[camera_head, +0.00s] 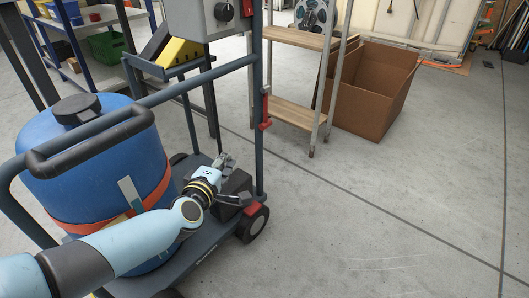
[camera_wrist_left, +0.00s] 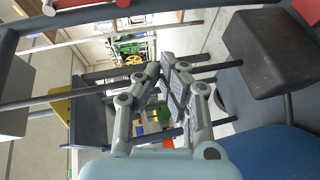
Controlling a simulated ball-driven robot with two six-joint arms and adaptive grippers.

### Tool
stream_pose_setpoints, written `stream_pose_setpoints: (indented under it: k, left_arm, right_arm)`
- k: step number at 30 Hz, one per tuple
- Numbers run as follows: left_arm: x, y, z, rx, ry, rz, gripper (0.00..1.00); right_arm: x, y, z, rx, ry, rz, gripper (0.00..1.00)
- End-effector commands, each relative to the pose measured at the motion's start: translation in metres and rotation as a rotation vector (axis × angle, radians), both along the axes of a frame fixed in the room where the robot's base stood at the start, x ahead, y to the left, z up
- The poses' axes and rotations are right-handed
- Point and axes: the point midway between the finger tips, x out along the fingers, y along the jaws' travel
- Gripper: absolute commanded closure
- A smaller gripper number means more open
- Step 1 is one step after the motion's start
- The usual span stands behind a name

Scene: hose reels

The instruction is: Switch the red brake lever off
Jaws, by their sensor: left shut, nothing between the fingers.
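My left gripper (camera_head: 222,160) is shut and empty above the deck of a dark trolley (camera_head: 205,255). In the left wrist view the gripper's fingers (camera_wrist_left: 165,75) are together. A red part (camera_head: 251,209), perhaps the brake lever, sits low beside the trolley's front wheel, below and to the right of the gripper, apart from it. It seems to show at the top right corner of the wrist view (camera_wrist_left: 305,12). Another red part (camera_head: 265,112) is on the trolley's upright post. I cannot tell its setting. My right gripper is not in view.
A blue drum (camera_head: 95,180) with an orange strap stands on the trolley. A black block (camera_head: 235,187) lies close by the gripper, and in the wrist view (camera_wrist_left: 262,50). A wooden-step ladder (camera_head: 295,115) and an open cardboard box (camera_head: 370,95) stand behind. The floor at right is clear.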

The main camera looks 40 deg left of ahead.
Motion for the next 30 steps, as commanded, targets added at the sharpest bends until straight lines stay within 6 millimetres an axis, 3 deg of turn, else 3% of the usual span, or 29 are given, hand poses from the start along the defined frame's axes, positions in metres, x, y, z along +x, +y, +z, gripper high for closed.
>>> stream_pose_setpoints:
  k: [1, 6, 14, 22, 30]
  left_arm:
    - [0.006, 0.005, -0.005, -0.057, -0.051, 0.037, 1.0]
    - [0.022, 0.016, 0.018, -0.193, -0.185, 0.12, 1.0]
    - [0.025, 0.018, 0.027, -0.219, -0.213, 0.134, 1.0]
    - [0.032, 0.022, 0.024, -0.216, -0.21, 0.133, 1.0]
    - [0.074, 0.042, 0.017, -0.215, -0.208, 0.132, 1.0]
  right_arm:
    - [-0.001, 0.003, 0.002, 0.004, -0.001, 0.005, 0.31]
    - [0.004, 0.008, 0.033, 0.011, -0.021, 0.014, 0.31]
    - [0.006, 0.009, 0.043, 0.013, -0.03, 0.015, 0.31]
    - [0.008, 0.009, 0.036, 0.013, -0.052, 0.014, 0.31]
    - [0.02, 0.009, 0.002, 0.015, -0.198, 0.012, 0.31]
